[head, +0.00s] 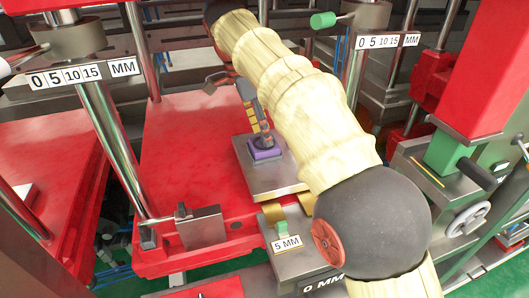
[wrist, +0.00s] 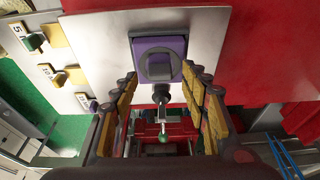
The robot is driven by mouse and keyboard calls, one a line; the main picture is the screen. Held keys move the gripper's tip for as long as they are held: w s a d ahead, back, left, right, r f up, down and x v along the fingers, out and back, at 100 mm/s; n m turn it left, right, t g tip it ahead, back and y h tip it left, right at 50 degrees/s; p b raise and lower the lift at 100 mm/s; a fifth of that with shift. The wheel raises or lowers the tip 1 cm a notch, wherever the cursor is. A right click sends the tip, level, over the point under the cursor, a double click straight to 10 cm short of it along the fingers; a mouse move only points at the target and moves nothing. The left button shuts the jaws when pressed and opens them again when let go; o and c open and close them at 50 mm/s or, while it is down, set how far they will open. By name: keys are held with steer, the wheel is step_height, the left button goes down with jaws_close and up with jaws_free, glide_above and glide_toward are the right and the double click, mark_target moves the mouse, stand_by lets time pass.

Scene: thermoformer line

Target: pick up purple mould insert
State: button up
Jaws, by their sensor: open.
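The purple mould insert (head: 265,153) sits on a metal plate (head: 285,180) on the red machine bed in the head view. In the wrist view the insert (wrist: 160,62) is a squarish purple block with a dark raised centre, at the top middle. My gripper (wrist: 158,82) is open, with its yellow-and-dark fingers to the left and right below the insert in the picture. Nothing shows between the fingertips as held. In the head view my gripper (head: 257,115) is just above the insert, partly hidden by my arm.
A steel column (head: 110,140) with a measuring scale stands at left, and another scale (head: 388,41) is at the back right. Metal blocks with a "5 MM" label (head: 287,243) lie in front of the plate. A handwheel (head: 466,220) is at right. The red bed left of the plate is clear.

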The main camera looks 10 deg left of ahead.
steer(key=shift+f, duration=0.35)
steer(key=shift+r, duration=0.1)
steer(key=shift+c, duration=0.9)
jaws_close()
